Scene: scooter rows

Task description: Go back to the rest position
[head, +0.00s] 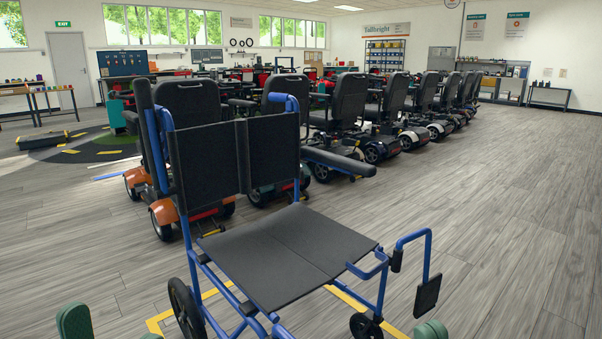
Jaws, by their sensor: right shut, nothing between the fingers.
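My right gripper (430,331) shows only as a rounded green part at the bottom edge, right of the wheelchair's front wheel. It is shut and holds nothing; most of it is cut off by the frame. My left gripper cannot be made out; only rounded green parts, which look like mine, show at the bottom left. A blue-framed wheelchair (290,257) with black seat and back stands upright in front of me, apart from the visible part of my right gripper.
Yellow tape (340,294) marks the floor around the wheelchair. Rows of mobility scooters (346,110) stand behind it. A low black and yellow block (43,140) lies at the left. The wooden floor at the right (500,200) is clear.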

